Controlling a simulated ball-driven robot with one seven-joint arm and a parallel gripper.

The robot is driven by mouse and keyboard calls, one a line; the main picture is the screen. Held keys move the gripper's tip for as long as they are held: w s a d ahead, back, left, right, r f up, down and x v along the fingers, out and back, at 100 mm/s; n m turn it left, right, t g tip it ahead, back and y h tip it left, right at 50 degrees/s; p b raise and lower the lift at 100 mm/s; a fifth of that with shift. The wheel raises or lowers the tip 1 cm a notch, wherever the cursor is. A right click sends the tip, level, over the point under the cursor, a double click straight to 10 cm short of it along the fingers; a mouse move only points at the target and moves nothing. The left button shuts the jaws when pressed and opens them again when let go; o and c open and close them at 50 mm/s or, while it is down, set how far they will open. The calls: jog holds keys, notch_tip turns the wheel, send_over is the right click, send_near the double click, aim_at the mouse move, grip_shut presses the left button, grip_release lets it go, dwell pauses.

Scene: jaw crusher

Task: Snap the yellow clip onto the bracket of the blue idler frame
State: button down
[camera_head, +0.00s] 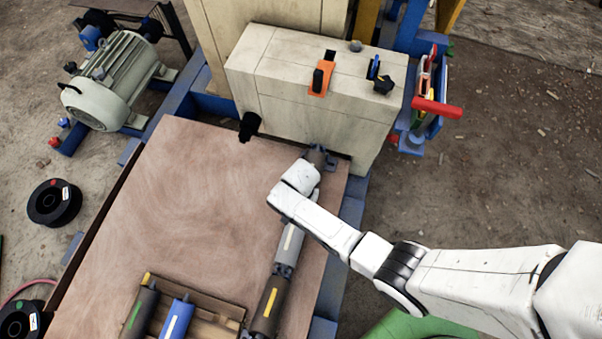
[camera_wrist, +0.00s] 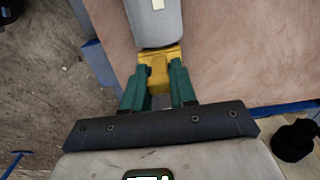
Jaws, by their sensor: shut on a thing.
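The yellow clip (camera_wrist: 159,70) sits between the green fingers of my gripper (camera_wrist: 158,76), which is shut on it in the wrist view. The clip lies right at the near end of a grey roller (camera_wrist: 156,22) with a pale label, and its far edge meets or overlaps the roller's end; I cannot tell whether it is seated. Blue frame parts (camera_wrist: 97,55) show left of the gripper. I cannot make out the bracket. In the head view the grey roller (camera_head: 288,247) lies along the board's right side. My arm hides the clip and fingers there.
The brown board (camera_head: 190,210) is mostly clear. An open box (camera_head: 215,320) with rollers lies at its near edge. A pale block (camera_head: 300,90) with an orange-based switch (camera_head: 320,79) stands behind. A red-handled tool (camera_head: 437,107) hangs at its right. A grey motor (camera_head: 112,80) stands far left.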

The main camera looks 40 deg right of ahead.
jog(key=shift+f, duration=0.15)
jog(key=c, duration=0.8)
grip_release()
notch_tip(320, 180, up, 11)
jog(key=p, duration=0.2)
jog(key=shift+f+p, duration=0.1)
jog(key=shift+p, duration=0.25)
jog(key=shift+c, duration=0.2)
